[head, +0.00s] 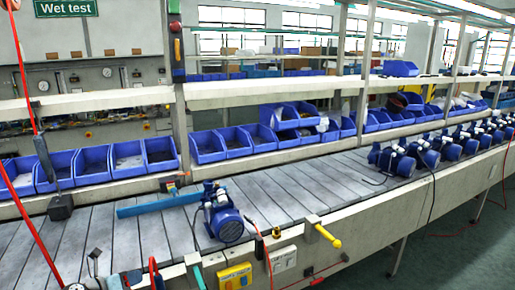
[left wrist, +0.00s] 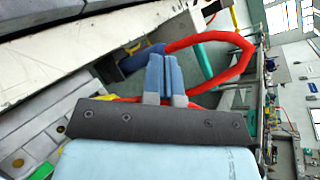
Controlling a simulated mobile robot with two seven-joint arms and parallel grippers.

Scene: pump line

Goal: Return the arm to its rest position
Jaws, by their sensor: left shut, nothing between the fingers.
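My left gripper (left wrist: 163,62) shows in the left wrist view. Its two light-blue fingers are side by side and closed, with nothing between them. They point towards the side of the line's frame, near a red hose loop (left wrist: 247,50) and a dark blue cylinder (left wrist: 140,60). I cannot tell whether the fingers touch either. In the head view, the gripper is hard to pick out among the small parts at the bottom left edge. My right gripper is not in view.
A blue pump (head: 224,215) stands on the slatted conveyor (head: 290,190), beside a long blue bar (head: 160,203). Several pumps line the right end. Blue bins (head: 207,146) stand behind. A yellow handle (head: 327,236) and a yellow box (head: 235,276) are on the front edge.

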